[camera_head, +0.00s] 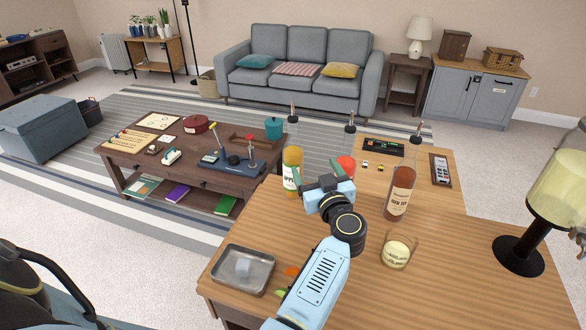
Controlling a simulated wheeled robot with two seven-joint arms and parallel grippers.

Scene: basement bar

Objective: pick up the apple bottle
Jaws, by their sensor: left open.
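The apple bottle (292,172) stands upright on the wooden table, with yellow-orange liquid, a partly covered label and a dark pourer on top. My left gripper (324,180) is open and in front of the bottles. Its left finger overlaps the apple bottle's right edge in the picture; I cannot tell whether they touch. The apple bottle's lower right part is partly hidden by the gripper. Nothing shows between the fingers that I can make out as held. My right gripper is not in view.
A bottle with red liquid (346,164) stands behind my gripper, and a rum bottle (400,194) to its right. A low coffee table (132,165) stands left.

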